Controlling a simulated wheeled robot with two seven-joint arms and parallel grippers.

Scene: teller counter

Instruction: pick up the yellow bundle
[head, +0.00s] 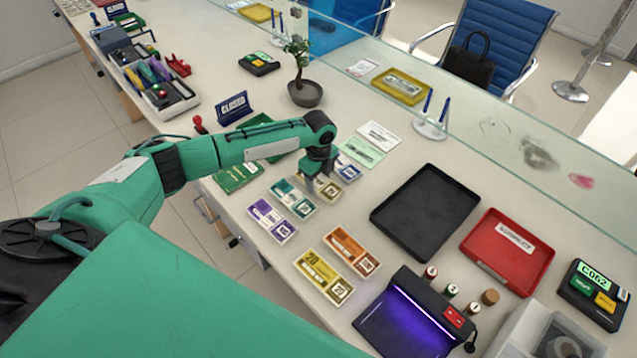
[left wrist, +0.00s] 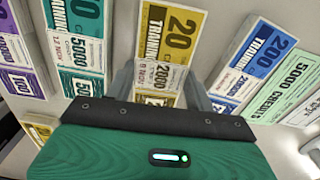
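A yellow bundle of notes marked 20 lies in the back row of bundles on the counter, between a teal bundle (head: 291,197) and a blue bundle (head: 346,169). It shows in the left wrist view (left wrist: 172,38). My left gripper (head: 322,186) points down over it and hides part of it in the head view. The fingers (left wrist: 162,80) stand apart, one at each long side of the bundle. I see no clear lift off the counter. Another yellow bundle (head: 325,275), also marked 20, lies nearer the front. My right gripper is not in view.
A purple bundle (head: 272,221) and an orange bundle (head: 351,251) lie near. A black tray (head: 425,212), a red tray (head: 507,253) and a purple-lit device (head: 413,318) stand to the right. A potted plant (head: 304,92) and a glass screen (head: 500,135) are behind.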

